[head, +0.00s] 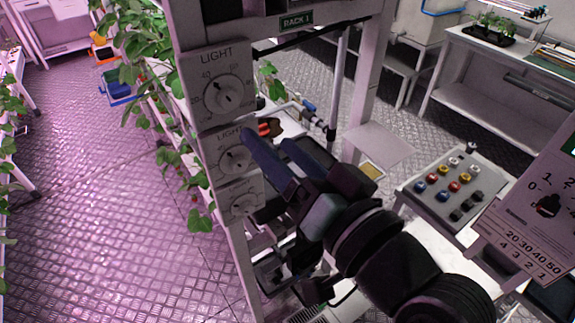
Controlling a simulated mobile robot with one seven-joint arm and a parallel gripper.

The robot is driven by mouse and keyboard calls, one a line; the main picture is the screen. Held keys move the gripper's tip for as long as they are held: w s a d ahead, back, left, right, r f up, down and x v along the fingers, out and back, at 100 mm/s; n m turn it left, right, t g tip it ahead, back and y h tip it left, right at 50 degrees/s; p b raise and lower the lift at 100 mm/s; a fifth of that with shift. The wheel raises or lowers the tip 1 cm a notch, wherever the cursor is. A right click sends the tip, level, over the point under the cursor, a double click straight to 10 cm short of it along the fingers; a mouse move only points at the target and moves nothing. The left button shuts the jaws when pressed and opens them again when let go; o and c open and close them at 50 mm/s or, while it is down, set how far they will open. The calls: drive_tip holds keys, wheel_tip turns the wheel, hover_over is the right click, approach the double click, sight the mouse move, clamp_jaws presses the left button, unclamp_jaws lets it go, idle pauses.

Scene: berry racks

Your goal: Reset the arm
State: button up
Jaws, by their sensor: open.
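My gripper (270,143) is in the middle of the head view, at the end of my black arm, which comes in from the lower right. Its two dark blue fingers are spread apart with nothing seen between them. The fingers point up and left toward the rack post (243,255) with the light dials. The left fingertip overlaps the edge of the middle light dial (235,160) in the picture; I cannot tell whether it touches.
An upper light dial (222,95) and a lower one (240,200) share the post under the RACK 1 sign (297,21). Leafy plants (150,50) hang at left. A button panel (447,187) and a printed board (535,205) stand at right. The left floor is clear.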

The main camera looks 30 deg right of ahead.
drive_tip(key=shift+s, duration=1)
drive_tip(key=w+a+r+n+t, duration=0.3)
drive_tip(key=a+r, duration=0.3)
drive_tip(key=r, duration=0.5)
drive_tip(key=w+a+r+n+t, duration=0.2)
drive_tip(key=a+r+t, duration=0.25)
drive_tip(key=r, duration=0.55)
drive_tip(key=s+a+r+n+t, duration=0.2)
drive_tip(key=s+a+r, duration=0.1)
drive_tip(key=a+r, duration=0.3)
drive_tip(key=shift+s+r, duration=0.3)
drive_tip(key=shift+r, duration=0.3)
